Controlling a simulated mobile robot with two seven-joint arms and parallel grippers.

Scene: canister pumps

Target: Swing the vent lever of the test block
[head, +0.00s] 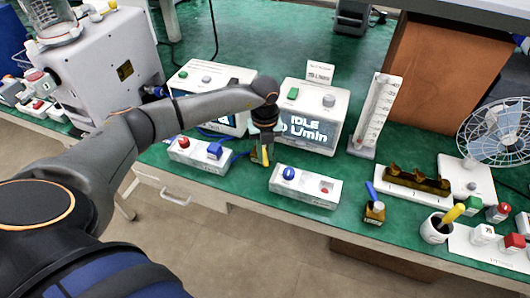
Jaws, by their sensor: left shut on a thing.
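A small brass-coloured block (375,213) with a blue lever (371,191) tilted up from it stands near the table's front edge, right of centre. It looks like the test block with its vent lever, but I cannot be sure. My left gripper (261,157) points down between two white control boxes, well left of that block and apart from it. It is shut on a small yellow thing (254,157), mostly hidden by the fingers; I cannot tell what it is. My right gripper is not in view.
The green table (240,24) carries a white box (305,190) with a blue knob, another with red and blue knobs (198,153), and an IDLE display unit (312,117). A white cup (436,230), brass rack (416,180) and fan (497,132) stand right.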

